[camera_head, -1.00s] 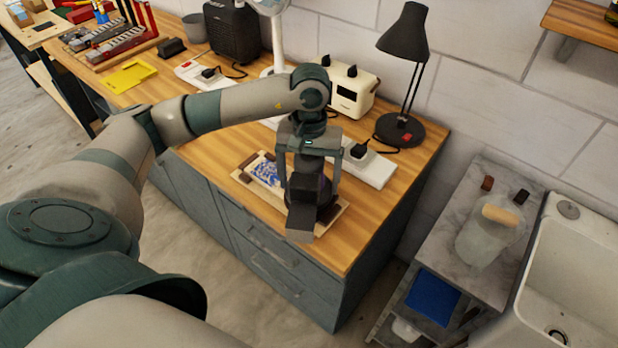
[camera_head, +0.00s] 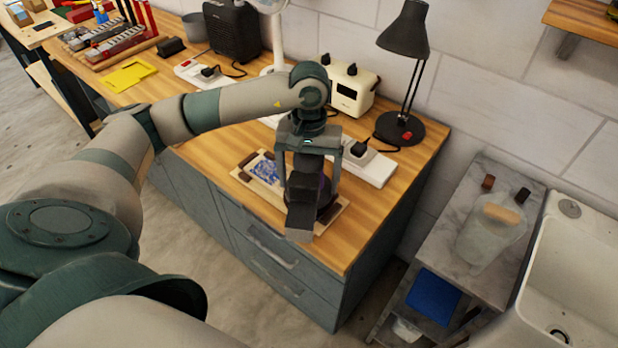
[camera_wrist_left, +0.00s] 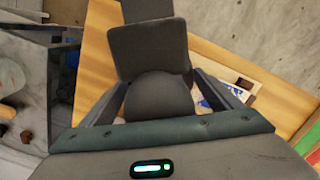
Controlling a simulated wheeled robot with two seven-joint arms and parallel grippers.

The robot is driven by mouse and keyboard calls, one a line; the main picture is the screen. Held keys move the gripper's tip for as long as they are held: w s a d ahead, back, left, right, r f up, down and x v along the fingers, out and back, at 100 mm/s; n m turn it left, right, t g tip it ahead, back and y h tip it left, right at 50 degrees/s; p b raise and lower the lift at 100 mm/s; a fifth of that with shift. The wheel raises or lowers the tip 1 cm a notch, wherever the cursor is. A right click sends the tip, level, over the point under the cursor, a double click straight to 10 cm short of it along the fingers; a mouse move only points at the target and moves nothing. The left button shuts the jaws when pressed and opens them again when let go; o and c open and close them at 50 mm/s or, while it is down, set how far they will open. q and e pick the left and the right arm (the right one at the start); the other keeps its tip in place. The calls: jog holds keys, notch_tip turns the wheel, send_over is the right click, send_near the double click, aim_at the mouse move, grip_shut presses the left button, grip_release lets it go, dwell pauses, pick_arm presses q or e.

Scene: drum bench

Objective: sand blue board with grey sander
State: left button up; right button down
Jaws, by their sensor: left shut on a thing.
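The blue board (camera_head: 264,171) lies on a pale wooden base with dark corner blocks on the bench. Its blue looks patchy against white, and its right part is hidden. My left gripper (camera_head: 309,172) is above the right part of the base and is shut on the grey sander (camera_head: 301,214). The sander's round body and blocky end also show in the left wrist view (camera_wrist_left: 158,100). Whether its pad touches the board is hidden. A bit of the blue board (camera_wrist_left: 204,103) shows beside the finger there. My right gripper is not in view.
A power strip (camera_head: 375,171) with a plug, a black desk lamp (camera_head: 402,130) and a cream box (camera_head: 349,88) stand behind the board. A yellow sheet (camera_head: 130,77) lies at the left. The bench top's front right is clear.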

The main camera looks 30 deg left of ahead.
pick_arm(q)
jog(key=shift+a, duration=0.3)
jog(key=shift+a+b, duration=0.4)
jog(key=shift+b, duration=0.1)
jog(key=shift+w+a+b, duration=0.15)
jog(key=shift+a+b, duration=1.1)
jog(key=shift+a, duration=0.3)
jog(key=shift+a, duration=0.35)
jog(key=shift+a+b, duration=0.2)
jog(key=shift+b, duration=0.2)
jog(key=shift+a, duration=0.1)
jog(key=shift+w+a+b, duration=0.1)
jog(key=shift+a+b, duration=0.2)
jog(key=shift+a, duration=0.05)
jog(key=shift+a+b, duration=0.35)
jog(key=shift+a, duration=0.15)
jog(key=shift+r, duration=0.1)
